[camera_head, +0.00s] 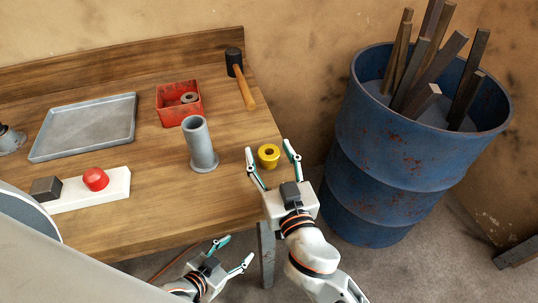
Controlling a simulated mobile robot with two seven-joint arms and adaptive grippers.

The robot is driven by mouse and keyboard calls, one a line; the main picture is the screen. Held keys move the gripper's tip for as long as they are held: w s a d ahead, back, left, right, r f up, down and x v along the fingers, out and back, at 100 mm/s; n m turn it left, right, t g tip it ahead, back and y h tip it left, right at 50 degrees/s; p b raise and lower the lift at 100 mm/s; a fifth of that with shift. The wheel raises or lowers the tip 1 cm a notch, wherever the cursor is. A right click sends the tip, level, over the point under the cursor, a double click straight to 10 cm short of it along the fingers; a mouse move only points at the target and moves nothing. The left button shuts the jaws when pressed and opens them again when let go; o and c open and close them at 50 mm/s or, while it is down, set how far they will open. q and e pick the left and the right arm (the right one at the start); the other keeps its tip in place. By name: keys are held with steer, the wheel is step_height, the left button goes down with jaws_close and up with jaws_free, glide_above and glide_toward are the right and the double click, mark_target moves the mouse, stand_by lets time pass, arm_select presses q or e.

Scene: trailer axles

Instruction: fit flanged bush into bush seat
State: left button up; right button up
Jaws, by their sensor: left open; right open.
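A yellow flanged bush (268,156), brass-like, with a dark hole in its top, stands on the wooden table near its right edge. My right gripper (269,150) is open, with one finger on each side of the bush; I cannot tell whether they touch it. A grey upright tube (199,143) with a flange at its foot stands to the left of the bush; it may be the bush seat, but I cannot tell for sure. My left gripper (235,250) is open and empty, low in front of the table's front edge.
A red bin (172,116) holds a grey ring (189,97). A mallet (245,88) lies behind. A grey tray (85,128) and a white board (113,187) with a red knob and dark block are left. A blue barrel (395,160) of bars stands right of the table.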

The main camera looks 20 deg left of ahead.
steer(key=shift+w+a, duration=0.15)
steer(key=shift+w, duration=0.1)
steer(key=c, duration=1.2)
steer(key=shift+c, duration=0.2)
steer(key=shift+r, duration=0.1)
